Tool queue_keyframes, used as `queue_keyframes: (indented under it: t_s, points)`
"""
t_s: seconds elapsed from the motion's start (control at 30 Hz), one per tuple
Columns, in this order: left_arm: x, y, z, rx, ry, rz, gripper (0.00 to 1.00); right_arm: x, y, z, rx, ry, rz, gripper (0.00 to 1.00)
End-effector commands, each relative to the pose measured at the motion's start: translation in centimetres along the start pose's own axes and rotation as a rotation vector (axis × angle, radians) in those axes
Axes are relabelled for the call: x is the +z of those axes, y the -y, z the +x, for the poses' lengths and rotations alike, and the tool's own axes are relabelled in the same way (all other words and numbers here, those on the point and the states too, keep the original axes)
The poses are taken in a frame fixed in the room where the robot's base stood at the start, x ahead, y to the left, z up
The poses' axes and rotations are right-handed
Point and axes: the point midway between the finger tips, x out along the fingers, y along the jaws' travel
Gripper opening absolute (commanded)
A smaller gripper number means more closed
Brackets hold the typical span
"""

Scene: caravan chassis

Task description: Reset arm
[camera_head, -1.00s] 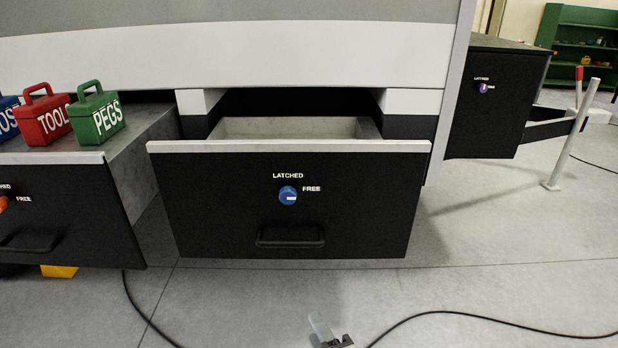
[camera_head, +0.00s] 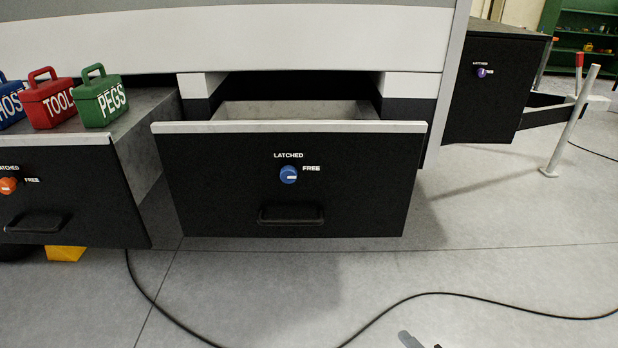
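My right gripper (camera_head: 420,344) shows only as a pale tip and a small dark piece at the bottom edge, right of centre. The rest is cut off, and I cannot tell whether it is open. It is over the floor, apart from the drawers. My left gripper is not in view. The middle black drawer (camera_head: 230,195) is pulled partly out, and its visible inside looks empty. Its blue knob (camera_head: 289,175) sits beside the labels LATCHED and FREE, with its white mark toward the right.
A left drawer (camera_head: 75,190) with an orange knob (camera_head: 8,186) also stands out. Blue (camera_head: 10,108), red (camera_head: 50,102) and green (camera_head: 101,100) labelled boxes stand on top. A black box with a purple knob (camera_head: 481,72) is at right.

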Motion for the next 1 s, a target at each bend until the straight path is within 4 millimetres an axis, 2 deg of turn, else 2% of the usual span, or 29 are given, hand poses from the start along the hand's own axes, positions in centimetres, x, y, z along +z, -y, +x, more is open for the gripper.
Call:
queue_keyframes:
  t_s: [0.33, 0.63, 1.0]
  points:
    - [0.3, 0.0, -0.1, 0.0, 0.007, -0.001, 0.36, 1.7, 4.7, -5.4, -0.165, 0.115, 0.721, 0.38]
    - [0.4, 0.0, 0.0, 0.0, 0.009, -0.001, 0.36, 1.9, 7.7, -10.3, -0.284, 0.233, 1.279, 0.38]
    - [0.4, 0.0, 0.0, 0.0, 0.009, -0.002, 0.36, -5.1, 5.7, -7.7, -0.193, 0.217, 1.595, 0.38]
